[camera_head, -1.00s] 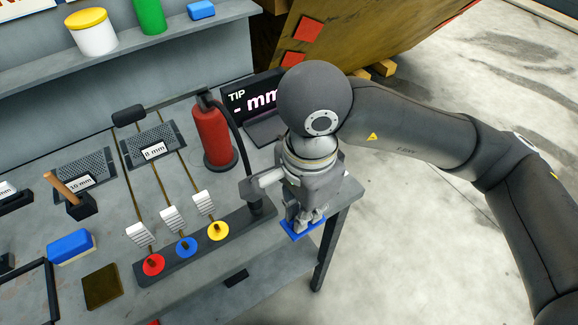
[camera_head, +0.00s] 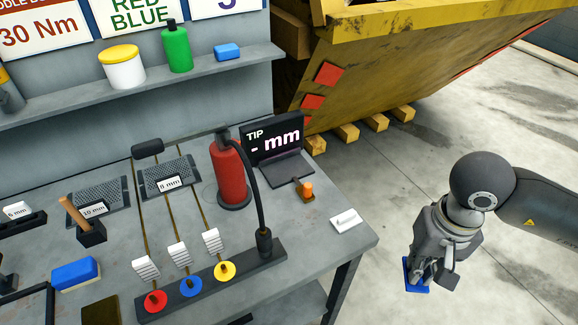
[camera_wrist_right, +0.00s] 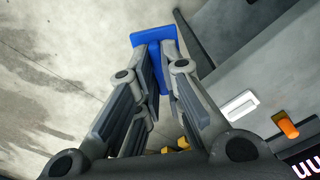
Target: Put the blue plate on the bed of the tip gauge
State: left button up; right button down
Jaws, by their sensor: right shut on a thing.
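The tip gauge (camera_head: 272,140) stands at the back right of the table, a black display reading "TIP - mm". Its dark flat bed (camera_head: 282,168) lies in front of the display and looks empty. My right gripper (camera_head: 421,270) is shut on the blue plate (camera_head: 414,288), out to the right of the table and beyond its edge, apart from the gauge. In the right wrist view the blue plate (camera_wrist_right: 153,36) sits between the fingertips, partly hidden by the fingers. My left gripper is not in view.
A red extinguisher (camera_head: 229,175) with a black hose stands left of the bed. An orange-topped piece (camera_head: 306,190) and a white block (camera_head: 346,220) lie near the table's right edge. A yellow skip (camera_head: 400,70) stands behind; open floor surrounds my right gripper.

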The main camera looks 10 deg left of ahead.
aim_at(287, 168)
jog(key=i+l+u, duration=0.2)
jog(key=l+u, duration=0.3)
jog(key=u, duration=1.15)
